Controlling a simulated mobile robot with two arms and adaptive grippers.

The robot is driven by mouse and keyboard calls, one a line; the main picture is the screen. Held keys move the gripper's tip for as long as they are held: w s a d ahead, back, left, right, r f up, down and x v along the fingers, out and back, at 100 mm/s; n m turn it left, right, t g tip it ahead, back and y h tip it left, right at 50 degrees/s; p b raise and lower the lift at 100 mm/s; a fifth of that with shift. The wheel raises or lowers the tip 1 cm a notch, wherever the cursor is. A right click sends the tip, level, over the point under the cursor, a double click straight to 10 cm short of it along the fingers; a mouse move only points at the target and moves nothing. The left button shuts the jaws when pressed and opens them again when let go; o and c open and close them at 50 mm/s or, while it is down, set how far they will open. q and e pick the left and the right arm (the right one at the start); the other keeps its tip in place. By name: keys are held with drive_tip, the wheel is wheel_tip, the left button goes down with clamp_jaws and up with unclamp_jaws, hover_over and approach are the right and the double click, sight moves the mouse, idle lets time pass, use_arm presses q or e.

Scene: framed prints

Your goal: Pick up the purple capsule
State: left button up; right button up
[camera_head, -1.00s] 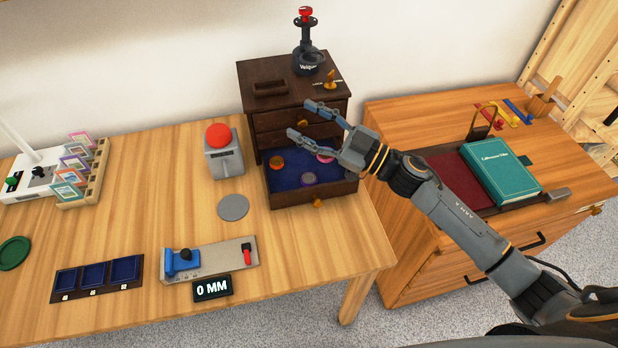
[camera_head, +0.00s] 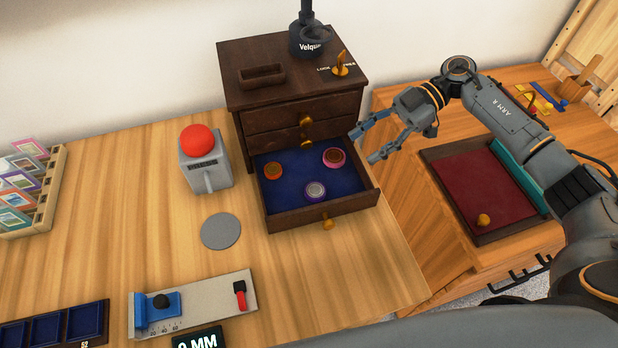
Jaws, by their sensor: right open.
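The purple capsule (camera_head: 315,191), a small round piece with a purple rim and a pale grey centre, lies in the blue-lined open drawer (camera_head: 288,222), near its front. An orange capsule (camera_head: 273,177) lies to its left and a pink one (camera_head: 334,157) behind it to the right. My right gripper (camera_head: 367,146) is open and empty, at the drawer's right edge in the picture, with its fingers pointing left. The purple capsule is apart from it and fully visible. My left gripper is out of view.
The dark wooden cabinet (camera_head: 290,88) stands behind the drawer. A grey box with a red button (camera_head: 197,141) stands left of it. A grey disc (camera_head: 221,231) and a slider gauge (camera_head: 205,300) lie in front. A red-lined tray (camera_head: 478,190) is at right.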

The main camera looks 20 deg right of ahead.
drive_tip(key=p, duration=0.1)
approach(316, 187)
drive_tip(key=a, duration=0.1)
drive_tip(key=a+f, duration=0.1)
drive_tip(key=shift+s+a+h, duration=0.25)
drive_tip(key=shift+s+h, duration=0.05)
drive_tip(key=shift+s, duration=0.1)
drive_tip(key=shift+a+f, duration=0.2)
drive_tip(key=shift+a, duration=0.2)
drive_tip(key=p+x, duration=0.1)
drive_tip(key=x, duration=0.4)
drive_tip(key=shift+w, duration=0.1)
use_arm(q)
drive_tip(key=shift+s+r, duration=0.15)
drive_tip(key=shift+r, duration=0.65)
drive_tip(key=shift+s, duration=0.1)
use_arm(e)
drive_tip(key=shift+c, duration=0.4)
drive_tip(key=c, duration=0.8)
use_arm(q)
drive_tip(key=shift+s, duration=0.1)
